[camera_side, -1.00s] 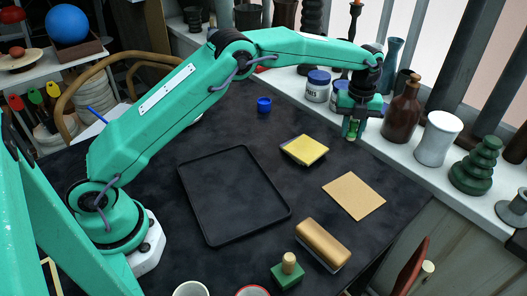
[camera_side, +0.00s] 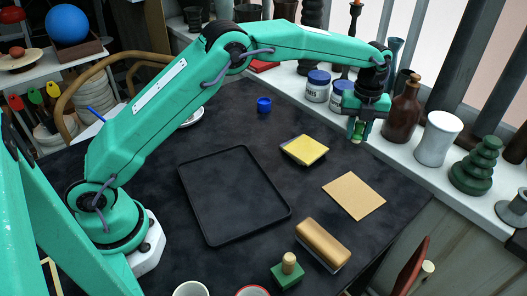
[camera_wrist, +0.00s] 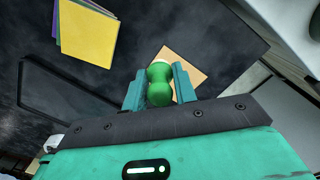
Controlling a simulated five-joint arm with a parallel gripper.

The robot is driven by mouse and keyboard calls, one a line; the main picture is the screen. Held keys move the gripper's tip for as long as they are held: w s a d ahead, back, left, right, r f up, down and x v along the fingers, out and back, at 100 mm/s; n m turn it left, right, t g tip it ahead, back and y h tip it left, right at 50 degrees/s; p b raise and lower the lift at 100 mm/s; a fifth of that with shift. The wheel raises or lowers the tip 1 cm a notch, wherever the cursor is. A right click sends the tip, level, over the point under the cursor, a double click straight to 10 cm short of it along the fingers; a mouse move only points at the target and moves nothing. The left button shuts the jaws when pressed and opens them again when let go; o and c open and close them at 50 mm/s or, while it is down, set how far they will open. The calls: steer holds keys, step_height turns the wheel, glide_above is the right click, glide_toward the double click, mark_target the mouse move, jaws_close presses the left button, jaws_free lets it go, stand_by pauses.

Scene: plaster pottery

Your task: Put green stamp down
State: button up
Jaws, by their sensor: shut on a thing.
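My gripper (camera_side: 357,131) is shut on a small green stamp, with its fingers on both sides of it. The stamp shows in the wrist view (camera_wrist: 159,84) as a rounded green handle with a narrow waist and a pale far end. In the side view the fingers hide most of it, and its pale lower end (camera_side: 356,141) shows below them. It is held in the air near the table's back right edge, beyond the tan square sheet (camera_side: 354,195). The sheet also shows behind the stamp in the wrist view (camera_wrist: 186,62).
A black tray (camera_side: 212,234) lies mid-table, with yellow pads (camera_side: 305,148) to its right. A brown roller-like block (camera_side: 323,242) and a green block with a wooden knob (camera_side: 287,275) stand at the front. A brown bottle (camera_side: 402,115) and white vase (camera_side: 437,138) stand on the ledge close by.

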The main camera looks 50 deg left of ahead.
steer(key=shift+a, duration=0.1)
steer(key=s+a+n, duration=0.2)
steer(key=a, duration=0.6)
steer(key=n, duration=0.3)
glide_above(277, 129)
step_height(277, 129, down, 7)
steer(key=shift+d+r, duration=0.1)
steer(key=shift+d, duration=0.05)
steer(key=shift+f, duration=2)
steer(key=shift+f, duration=0.15)
steer(key=o, duration=0.9)
steer(key=shift+o, duration=0.2)
